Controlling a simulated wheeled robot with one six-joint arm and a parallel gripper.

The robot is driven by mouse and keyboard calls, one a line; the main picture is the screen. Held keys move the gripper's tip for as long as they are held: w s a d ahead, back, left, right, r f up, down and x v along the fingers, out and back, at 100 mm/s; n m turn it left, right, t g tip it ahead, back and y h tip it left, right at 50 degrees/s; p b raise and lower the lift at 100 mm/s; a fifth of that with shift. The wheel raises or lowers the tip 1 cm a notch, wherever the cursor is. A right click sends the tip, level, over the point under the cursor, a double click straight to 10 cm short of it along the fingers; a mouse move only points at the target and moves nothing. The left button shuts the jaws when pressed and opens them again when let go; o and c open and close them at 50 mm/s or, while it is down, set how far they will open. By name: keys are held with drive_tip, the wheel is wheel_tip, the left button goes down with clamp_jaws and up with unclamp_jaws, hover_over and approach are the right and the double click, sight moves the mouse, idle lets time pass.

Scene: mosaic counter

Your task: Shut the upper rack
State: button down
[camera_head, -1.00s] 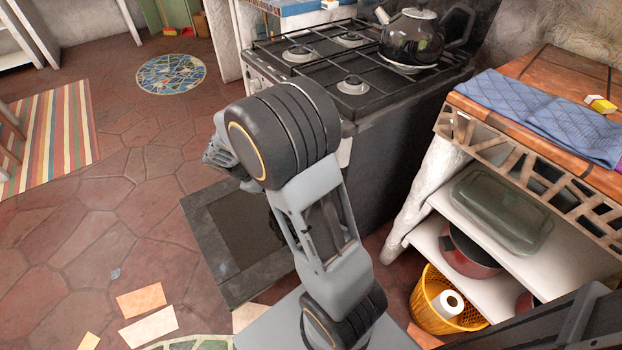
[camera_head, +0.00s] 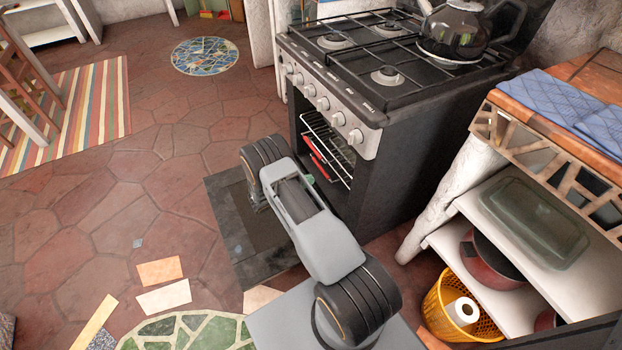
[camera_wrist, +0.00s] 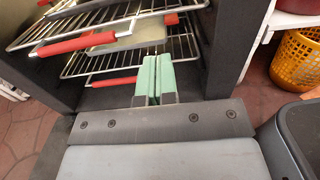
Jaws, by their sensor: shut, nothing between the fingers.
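The oven (camera_head: 395,165) stands under the hob with its door (camera_head: 232,215) folded down. In the head view, wire racks (camera_head: 322,133) show in the oven opening. In the wrist view, the upper rack (camera_wrist: 75,30) crosses the top of the picture, and a lower rack (camera_wrist: 85,66) lies beneath it. I cannot tell exactly how far the upper rack sticks out. My gripper (camera_wrist: 152,80) has green fingers, shut together and empty, in front of the lower rack. In the head view, my arm mostly hides it.
A kettle (camera_head: 458,30) stands on the hob. Open tiled floor (camera_head: 95,240) lies to the left.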

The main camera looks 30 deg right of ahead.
sight(341, 166)
drive_tip(key=d, duration=0.3)
drive_tip(key=d+b, duration=0.1)
drive_tip(key=d, duration=0.3)
drive_tip(key=d+b, duration=0.1)
drive_tip(key=d, duration=0.3)
drive_tip(key=shift+s+d, duration=0.25)
drive_tip(key=shift+s, duration=0.1)
